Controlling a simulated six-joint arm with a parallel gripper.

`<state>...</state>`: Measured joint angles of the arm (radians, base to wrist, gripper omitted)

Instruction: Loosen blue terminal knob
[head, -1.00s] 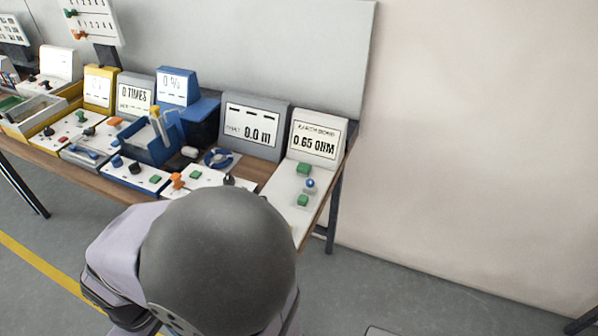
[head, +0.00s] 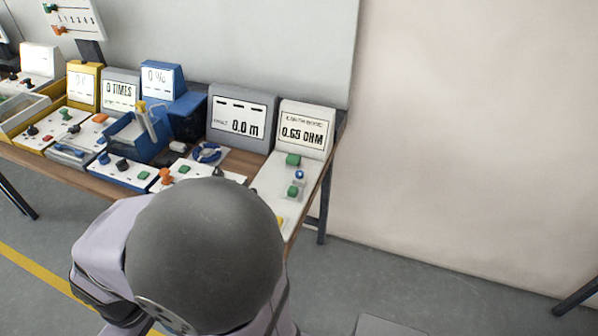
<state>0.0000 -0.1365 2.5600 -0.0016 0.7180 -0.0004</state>
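A small blue knob (head: 299,174) stands on the white sloping panel (head: 270,185) in front of the 0.65 OHM display, at the right end of the bench. It sits between two green blocks, the upper one (head: 293,160) and the lower one (head: 293,191). Whether the knob is tight or loose cannot be told. My arm's large grey rounded joint fills the lower middle. My gripper is not visible, and nothing is seen touching the blue knob.
The 0.65 OHM display (head: 304,130) stands behind the panel, beside the 0.0 m display (head: 240,118). A small yellow thing (head: 280,221) shows at the panel's near end. A blue holder (head: 138,138) and other knobbed panels crowd the left. Floor right of the bench is mostly clear.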

